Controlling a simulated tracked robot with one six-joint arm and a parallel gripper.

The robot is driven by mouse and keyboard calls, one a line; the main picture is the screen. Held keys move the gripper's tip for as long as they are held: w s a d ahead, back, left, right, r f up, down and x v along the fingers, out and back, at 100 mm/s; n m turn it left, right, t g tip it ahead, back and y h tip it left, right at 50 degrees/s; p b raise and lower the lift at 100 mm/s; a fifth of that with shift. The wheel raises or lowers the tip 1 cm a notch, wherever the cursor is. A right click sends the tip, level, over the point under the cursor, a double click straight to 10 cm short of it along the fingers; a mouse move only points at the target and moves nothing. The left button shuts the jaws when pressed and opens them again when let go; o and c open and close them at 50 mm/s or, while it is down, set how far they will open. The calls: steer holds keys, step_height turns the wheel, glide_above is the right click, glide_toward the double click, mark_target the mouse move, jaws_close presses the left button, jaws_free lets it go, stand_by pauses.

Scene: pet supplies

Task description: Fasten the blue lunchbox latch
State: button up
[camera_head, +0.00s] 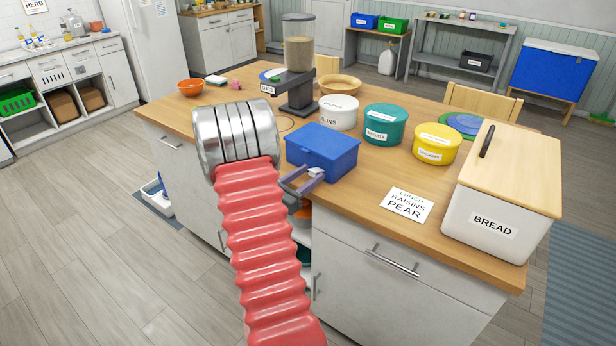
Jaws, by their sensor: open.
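The blue lunchbox (322,143) sits closed-looking on the wooden worktop, near its front edge. A small pale latch (316,172) shows at the lower front of the lunchbox, close to the tips of my gripper. My gripper (311,175) has two slim purple-grey fingers, apart, reaching in from the left behind my red arm. The latch appears between or just beside the fingertips; I cannot tell whether they touch it. Whether the latch is up or down is too small to tell.
On the worktop (459,217) are a white tub (338,117), a teal tub (384,130), a yellow tub (436,151), a bread bin (487,224), a lettered card (407,203) and a food dispenser (299,72). An orange bowl (190,88) stands at the far left.

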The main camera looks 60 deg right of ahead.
steer(key=c, duration=1.1)
steer(key=shift+o, duration=0.2)
steer(key=shift+r, duration=0.2)
steer(key=shift+d+r+t+y, duration=0.1)
steer(key=shift+r+t+y, duration=0.3)
steer(key=shift+y, duration=0.7)
steer(key=shift+s+d+r+y, duration=0.1)
steer(key=shift+d+r+y, duration=0.15)
steer(key=shift+r+y, duration=0.6)
steer(key=shift+s+d+r+t+y, duration=0.1)
steer(key=shift+d+r+t+y, duration=0.15)
steer(key=shift+y, duration=0.55)
steer(key=shift+s+d+r+t+y, duration=0.1)
steer(key=shift+d+r+t+y, duration=0.15)
steer(key=shift+y, duration=0.6)
steer(key=shift+d+r+t+y, duration=0.2)
steer(key=shift+d+y, duration=0.05)
steer(key=shift+y, duration=0.55)
